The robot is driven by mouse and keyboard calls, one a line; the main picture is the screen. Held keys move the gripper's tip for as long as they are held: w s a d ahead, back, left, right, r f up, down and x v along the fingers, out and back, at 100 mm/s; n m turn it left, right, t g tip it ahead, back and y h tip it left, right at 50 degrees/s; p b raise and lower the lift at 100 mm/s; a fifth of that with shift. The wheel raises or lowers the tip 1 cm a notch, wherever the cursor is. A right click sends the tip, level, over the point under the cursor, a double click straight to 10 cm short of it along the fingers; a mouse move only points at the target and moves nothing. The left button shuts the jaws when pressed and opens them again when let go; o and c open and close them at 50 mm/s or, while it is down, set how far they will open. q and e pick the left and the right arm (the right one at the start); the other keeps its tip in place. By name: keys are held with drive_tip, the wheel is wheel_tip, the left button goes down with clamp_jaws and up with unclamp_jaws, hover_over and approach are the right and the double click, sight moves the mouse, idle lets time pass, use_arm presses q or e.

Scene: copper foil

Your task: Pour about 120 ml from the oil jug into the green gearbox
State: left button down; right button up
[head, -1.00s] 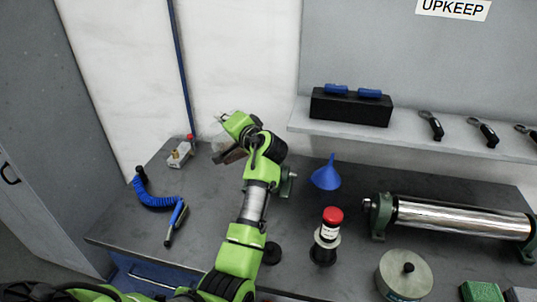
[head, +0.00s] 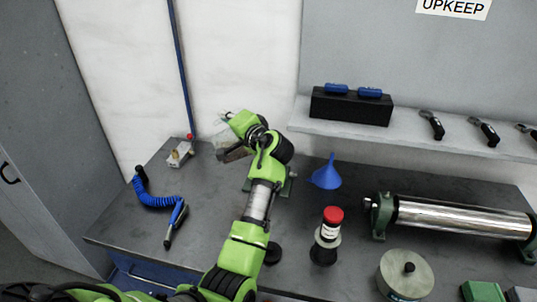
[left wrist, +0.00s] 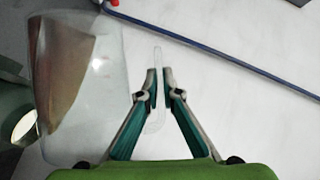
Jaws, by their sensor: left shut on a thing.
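The clear oil jug (left wrist: 95,105) is at the left of the left wrist view, with brown oil slanting across its inside. My left gripper (left wrist: 159,86) is shut on the jug's clear handle. In the head view the jug (head: 231,151) is partly hidden behind the gripper and wrist, above the back of the bench. The green gearbox (head: 287,187) is mostly hidden behind my left arm. A green body with a round pale opening (left wrist: 15,115), likely the gearbox, shows beside the jug in the left wrist view. I cannot see any oil stream. My right gripper is not in view.
A steel roller (head: 455,217) lies further right. A blue coiled hose (head: 160,201) and a small valve block (head: 180,154) are at left, with bare bench between.

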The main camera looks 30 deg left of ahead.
sight(235, 111)
use_arm(q)
drive_tip(key=shift+w+d+r+m, duration=0.1)
drive_tip(key=shift+w+d+m, duration=0.1)
drive_tip(key=shift+m, duration=0.1)
idle(0.8)
drive_tip(key=shift+w+d+r+m+y, duration=0.5)
drive_tip(key=shift+w+d+r+m, duration=0.2)
drive_tip(key=shift+d+r, duration=0.1)
idle(1.8)
drive_tip(key=s+a+f+n, duration=0.1)
drive_tip(key=a, duration=0.1)
drive_tip(key=s+a+f+n+h, duration=0.1)
drive_tip(key=s+a+f+n, duration=0.1)
drive_tip(key=shift+s+f+h, duration=0.1)
drive_tip(key=shift+s+h, duration=0.1)
drive_tip(key=shift+h, duration=0.1)
drive_tip(key=shift+s+a, duration=0.15)
drive_tip(key=shift+a, duration=0.05)
drive_tip(key=shift+w+d, duration=0.15)
drive_tip(key=shift+w, duration=0.05)
drive_tip(key=shift+s, duration=0.1)
